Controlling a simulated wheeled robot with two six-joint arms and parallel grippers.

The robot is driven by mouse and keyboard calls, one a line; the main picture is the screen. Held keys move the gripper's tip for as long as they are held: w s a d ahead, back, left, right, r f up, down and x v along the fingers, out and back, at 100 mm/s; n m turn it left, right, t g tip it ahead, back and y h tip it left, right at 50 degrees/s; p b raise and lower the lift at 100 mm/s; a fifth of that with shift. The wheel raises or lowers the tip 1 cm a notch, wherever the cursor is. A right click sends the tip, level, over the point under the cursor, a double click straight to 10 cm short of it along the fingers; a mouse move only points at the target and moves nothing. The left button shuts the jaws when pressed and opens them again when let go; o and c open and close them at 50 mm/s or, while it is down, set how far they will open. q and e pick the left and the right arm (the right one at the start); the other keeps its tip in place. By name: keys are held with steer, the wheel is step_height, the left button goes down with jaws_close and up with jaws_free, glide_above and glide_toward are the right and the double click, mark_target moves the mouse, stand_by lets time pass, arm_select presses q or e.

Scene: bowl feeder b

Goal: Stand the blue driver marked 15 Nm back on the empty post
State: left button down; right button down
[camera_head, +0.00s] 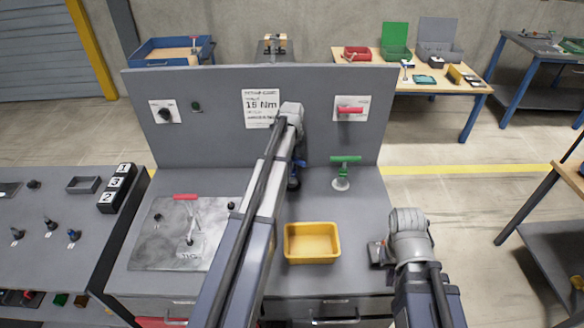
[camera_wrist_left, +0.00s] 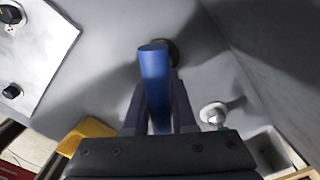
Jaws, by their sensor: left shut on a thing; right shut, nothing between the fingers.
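My left gripper (camera_head: 296,165) is shut on the blue driver (camera_wrist_left: 155,85) above the back middle of the grey bench. In the left wrist view the blue shaft stands out between the fingers. A dark round base (camera_wrist_left: 172,50) shows just beyond the driver; I cannot tell whether it is the empty post or whether the driver touches it. In the head view my arm hides most of the driver. My right gripper (camera_head: 379,254) is shut and empty at the bench's right edge.
A green T-handle driver (camera_head: 344,172) stands on a silver base right of my left gripper. A red T-handle tool (camera_head: 187,198) stands on a metal plate at left. A yellow tray (camera_head: 312,258) sits in front. The grey back panel (camera_head: 220,140) rises behind.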

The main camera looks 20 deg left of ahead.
arm_select(q)
steer(key=shift+f, duration=0.15)
steer(key=c, duration=0.7)
jaws_free()
steer(key=shift+o, duration=0.2)
steer(key=shift+r, duration=0.2)
step_height(320, 180, up, 8)
steer(key=p, duration=0.7)
steer(key=shift+f+p, duration=0.2)
steer(key=shift+p, duration=0.2)
steer(key=shift+d+f, duration=0.1)
steer(key=shift+f, duration=0.05)
